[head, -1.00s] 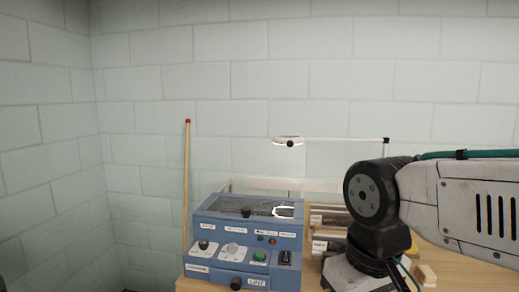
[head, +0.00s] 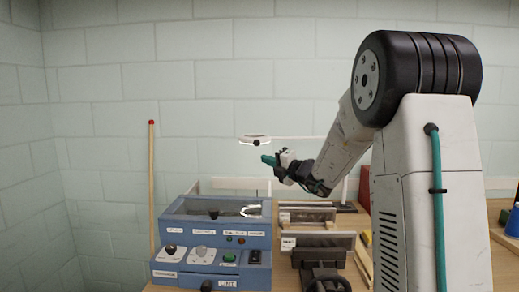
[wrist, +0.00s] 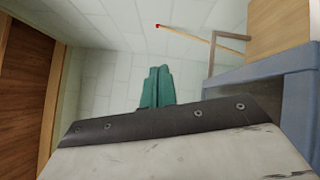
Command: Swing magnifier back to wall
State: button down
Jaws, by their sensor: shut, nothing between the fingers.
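The magnifier (head: 254,140) has a white ring head with a dark knob beneath, on a thin white arm running right; my arm hides part of that arm. It stands out above the blue machine, in front of the wall. My gripper (head: 268,160) has teal fingers, shut and empty, just below and slightly right of the magnifier head. Whether they touch is unclear. In the wrist view the shut fingers (wrist: 157,87) point toward the pale wall, and the magnifier does not show there.
The blue machine (head: 212,257) with knobs and buttons stands below the gripper. A red-tipped wooden stick (head: 152,190) leans at its left. Wooden-framed parts (head: 306,215) lie on the bench to the right. The block wall (head: 210,80) behind is bare.

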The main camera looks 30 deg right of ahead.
jog(key=w+d+r+m+t+h, duration=0.1)
jog(key=w+d, duration=0.4)
jog(key=w, duration=0.8)
jog(key=shift+w+d+r+m+h, duration=0.2)
jog(key=shift+w+m+h, duration=0.3)
jog(key=shift+m, duration=0.8)
jog(key=shift+s, duration=0.1)
